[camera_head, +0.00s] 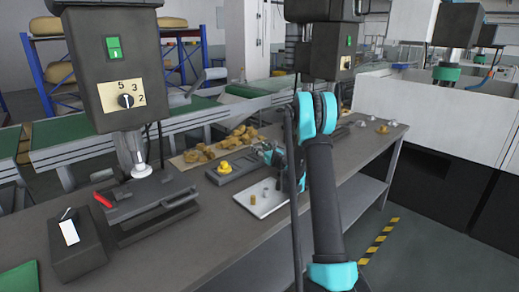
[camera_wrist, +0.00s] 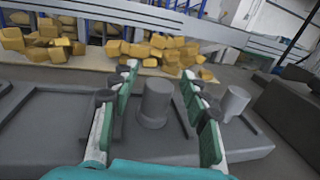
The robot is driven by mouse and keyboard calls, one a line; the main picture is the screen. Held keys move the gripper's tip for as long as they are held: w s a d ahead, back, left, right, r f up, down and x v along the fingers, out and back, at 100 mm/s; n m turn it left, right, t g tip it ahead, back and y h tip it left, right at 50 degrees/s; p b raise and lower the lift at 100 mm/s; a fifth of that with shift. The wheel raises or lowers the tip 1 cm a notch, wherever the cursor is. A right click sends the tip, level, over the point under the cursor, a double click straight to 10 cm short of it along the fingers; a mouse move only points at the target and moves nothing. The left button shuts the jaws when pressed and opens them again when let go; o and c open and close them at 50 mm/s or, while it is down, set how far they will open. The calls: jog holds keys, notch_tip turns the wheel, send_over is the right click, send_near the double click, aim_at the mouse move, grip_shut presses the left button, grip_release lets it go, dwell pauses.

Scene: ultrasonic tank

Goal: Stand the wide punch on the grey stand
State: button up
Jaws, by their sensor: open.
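In the wrist view a grey stand-like surface (camera_wrist: 65,125) has shallow recesses. A broad grey stepped cylinder (camera_wrist: 155,103), likely the wide punch, is upright there. A slimmer grey cylinder (camera_wrist: 234,102) is to its right. My gripper (camera_wrist: 160,85) is open, its fingers left and right of the broad cylinder in the picture; no contact shows. In the head view my gripper (camera_head: 268,152) is by the stand's right end, partly hidden by my arm.
A white tray (camera_head: 250,204) with several small pieces lies in front of the stand. Yellow blocks (camera_head: 205,152) are heaped behind it.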

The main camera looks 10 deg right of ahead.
jog(key=v, duration=1.2)
jog(key=shift+r, duration=0.15)
